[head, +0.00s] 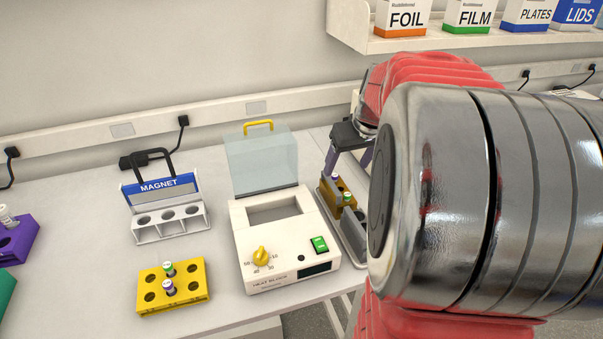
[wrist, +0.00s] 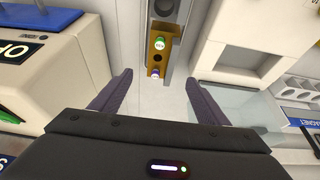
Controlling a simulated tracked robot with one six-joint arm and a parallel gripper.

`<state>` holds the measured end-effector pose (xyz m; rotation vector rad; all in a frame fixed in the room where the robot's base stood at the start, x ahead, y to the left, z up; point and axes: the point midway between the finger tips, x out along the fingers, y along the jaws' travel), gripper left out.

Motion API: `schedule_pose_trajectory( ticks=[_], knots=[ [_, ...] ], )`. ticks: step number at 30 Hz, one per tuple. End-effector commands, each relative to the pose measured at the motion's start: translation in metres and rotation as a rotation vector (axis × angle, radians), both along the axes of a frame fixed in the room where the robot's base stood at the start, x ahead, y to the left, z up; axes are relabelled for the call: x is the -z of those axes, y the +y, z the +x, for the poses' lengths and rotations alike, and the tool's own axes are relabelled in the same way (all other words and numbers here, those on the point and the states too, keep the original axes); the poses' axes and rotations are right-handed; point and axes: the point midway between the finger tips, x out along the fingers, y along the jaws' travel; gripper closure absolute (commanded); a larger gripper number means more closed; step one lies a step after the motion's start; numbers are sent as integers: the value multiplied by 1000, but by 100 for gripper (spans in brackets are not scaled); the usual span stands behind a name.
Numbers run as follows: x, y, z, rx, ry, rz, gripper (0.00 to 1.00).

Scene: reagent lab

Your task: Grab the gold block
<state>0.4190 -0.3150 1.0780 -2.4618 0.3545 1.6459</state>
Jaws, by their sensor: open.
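The gold block (head: 329,194) sits in a narrow grey metal tray (head: 343,239), right of the heat block. It holds two capped tubes, one green-capped and one purple-capped in the wrist view, where the block (wrist: 151,55) lies ahead of my fingers, near the picture's middle. My gripper (head: 348,163) is open and empty, above and behind the block in the head view. In the wrist view my gripper's (wrist: 159,78) two dark purple fingers are spread wider than the block, one to either side of its line. My arm hides part of the tray in the head view.
The heat block (head: 243,222) with its raised clear lid (head: 262,165) stands close left of the tray. A magnet rack (head: 170,228) and a yellow tube rack (head: 172,303) stand farther left. A shelf with boxes (head: 402,18) hangs above.

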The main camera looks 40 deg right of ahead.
Motion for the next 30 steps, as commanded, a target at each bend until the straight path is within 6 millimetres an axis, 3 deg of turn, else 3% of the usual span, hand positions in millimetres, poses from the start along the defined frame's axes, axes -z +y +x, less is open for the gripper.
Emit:
schedule_pose_trajectory(
  ticks=[11,24,30],
  knots=[
    [4,0,2,-1,1,1,31],
    [61,-6,24,-4,3,2,31],
    [78,-8,32,-3,1,0,31]
  ],
)
